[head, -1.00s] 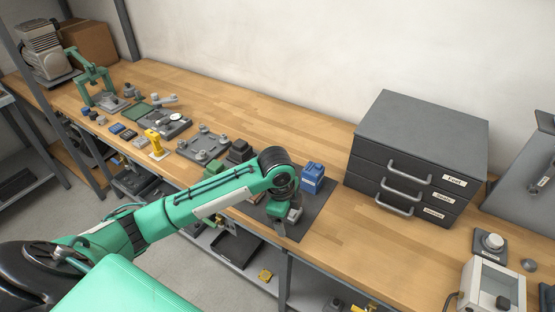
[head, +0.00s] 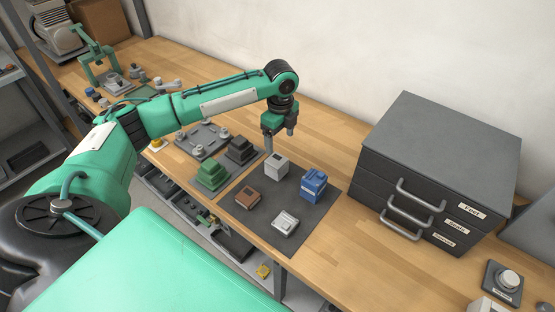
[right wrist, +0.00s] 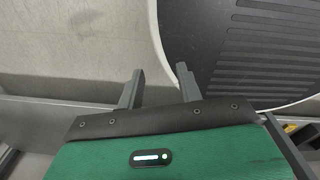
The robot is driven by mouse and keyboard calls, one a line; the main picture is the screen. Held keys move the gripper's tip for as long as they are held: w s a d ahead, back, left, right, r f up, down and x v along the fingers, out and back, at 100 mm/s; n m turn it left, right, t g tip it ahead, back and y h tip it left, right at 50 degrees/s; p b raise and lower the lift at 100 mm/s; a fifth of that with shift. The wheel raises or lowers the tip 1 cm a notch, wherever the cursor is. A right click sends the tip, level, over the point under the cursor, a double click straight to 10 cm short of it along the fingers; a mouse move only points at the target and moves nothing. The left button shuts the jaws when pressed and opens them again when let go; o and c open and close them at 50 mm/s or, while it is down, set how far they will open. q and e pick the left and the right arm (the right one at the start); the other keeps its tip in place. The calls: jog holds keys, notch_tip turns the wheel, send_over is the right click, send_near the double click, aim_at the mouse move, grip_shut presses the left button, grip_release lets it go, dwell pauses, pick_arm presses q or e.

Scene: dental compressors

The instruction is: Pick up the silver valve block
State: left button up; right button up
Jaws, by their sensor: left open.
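Two pale blocks lie on the dark mat (head: 262,226) in the head view. A silver block (head: 285,222) with a raised top is at the near edge, and a light grey block (head: 276,167) with a dark top opening is at the far side. I cannot tell for sure which is the valve block. My left gripper (head: 279,140) is open, pointing down just above and behind the light grey block, apparently holding nothing. My right gripper (right wrist: 159,86) is open and empty in the right wrist view, with no block near it.
A blue block (head: 313,184) and a brown block (head: 248,198) share the mat. Green (head: 211,175) and black (head: 241,150) blocks stand left of it. A grey drawer cabinet (head: 440,150) stands to the right. Bare bench lies behind the mat.

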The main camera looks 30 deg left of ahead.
aim_at(279, 161)
pick_arm(q)
jog(key=f, duration=0.3)
jog(key=shift+w, duration=0.25)
jog(key=shift+s+f+p, duration=0.2)
jog(key=shift+f+p, duration=0.45)
jog(key=shift+f, duration=0.2)
notch_tip(279, 161, down, 4)
jog(key=shift+a+r+p, duration=0.1)
jog(key=shift+r+p, duration=0.1)
jog(key=shift+p, duration=0.45)
jog(key=shift+f, duration=0.3)
jog(key=c, duration=1.2)
pick_arm(e)
jog(key=r, duration=0.1)
jog(key=w+r, duration=0.1)
jog(key=r, duration=0.1)
jog(key=shift+w, duration=0.25)
